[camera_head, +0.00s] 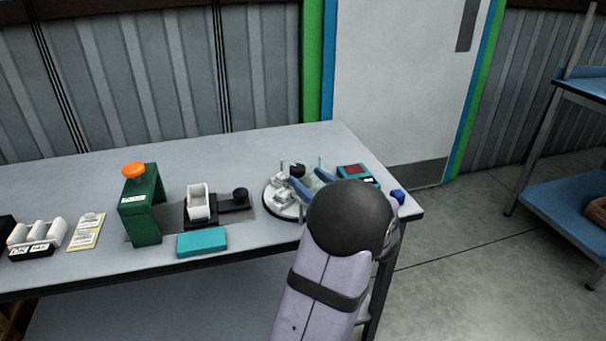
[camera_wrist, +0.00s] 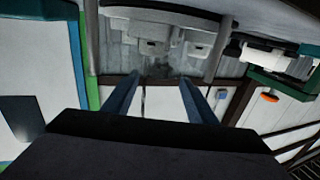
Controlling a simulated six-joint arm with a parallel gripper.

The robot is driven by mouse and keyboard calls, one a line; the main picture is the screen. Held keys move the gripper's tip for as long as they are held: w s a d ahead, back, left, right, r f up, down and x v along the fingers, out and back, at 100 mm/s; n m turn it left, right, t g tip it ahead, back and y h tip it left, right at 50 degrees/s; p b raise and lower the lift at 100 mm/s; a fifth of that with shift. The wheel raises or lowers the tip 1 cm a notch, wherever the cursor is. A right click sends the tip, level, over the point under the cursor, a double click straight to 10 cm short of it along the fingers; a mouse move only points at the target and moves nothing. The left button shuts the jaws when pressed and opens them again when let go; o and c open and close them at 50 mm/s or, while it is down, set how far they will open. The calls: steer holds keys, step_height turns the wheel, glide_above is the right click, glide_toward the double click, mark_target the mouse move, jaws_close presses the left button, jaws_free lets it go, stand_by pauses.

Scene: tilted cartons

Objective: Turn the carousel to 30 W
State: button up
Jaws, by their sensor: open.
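The carousel (camera_head: 280,208) is a round white disc with a dark rim near the right end of the table. Small pale blocks and a black knob (camera_head: 297,169) show on or just behind it. My gripper (camera_head: 306,184) is open, its two blue fingers apart over the carousel's right part. The wrist view also shows my gripper (camera_wrist: 160,80), with nothing visible between the fingers. My arm hides the carousel's right front side. I cannot read any 30 W mark, and whether the fingers touch anything is unclear.
A red and teal device (camera_head: 355,174) and a blue knob (camera_head: 398,196) stand right of the carousel. To the left are a black fixture (camera_head: 236,208) with a white block, a teal box (camera_head: 202,243) and a green stand (camera_head: 141,212) with an orange knob. The back of the table is clear.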

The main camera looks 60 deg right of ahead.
mark_target(302, 171)
steer(key=shift+s+a, duration=0.35)
steer(key=shift+s, duration=0.2)
steer(key=r+p, duration=0.1)
steer(key=p, duration=0.2)
steer(key=shift+p, duration=1.5)
steer(key=shift+p, duration=0.3)
steer(key=shift+f, duration=0.25)
steer(key=shift+x, duration=3.65)
